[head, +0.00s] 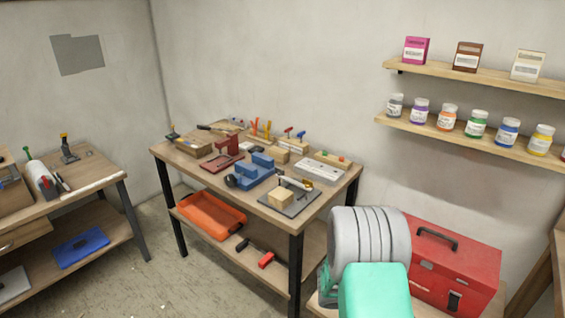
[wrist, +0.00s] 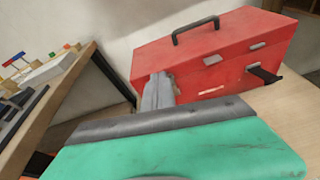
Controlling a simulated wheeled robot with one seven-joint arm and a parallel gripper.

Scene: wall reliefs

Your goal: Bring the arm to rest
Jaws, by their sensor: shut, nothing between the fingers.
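My gripper (wrist: 158,90) shows in the wrist view as narrow grey fingers, shut and empty, in front of a red toolbox (wrist: 215,55). I cannot tell whether the fingers touch the toolbox. In the head view my grey ribbed arm link and its teal part stand at the lower middle right, just left of the same toolbox (head: 455,268). The fingers are hidden there.
A workbench (head: 180,157) left of my arm bears a blue vise (head: 250,172), tools and blocks, with an orange tray (head: 211,216) on its lower shelf. A second bench (head: 95,192) stands far left. Wall shelves (head: 470,142) hold jars and boxes. Floor shows between the benches.

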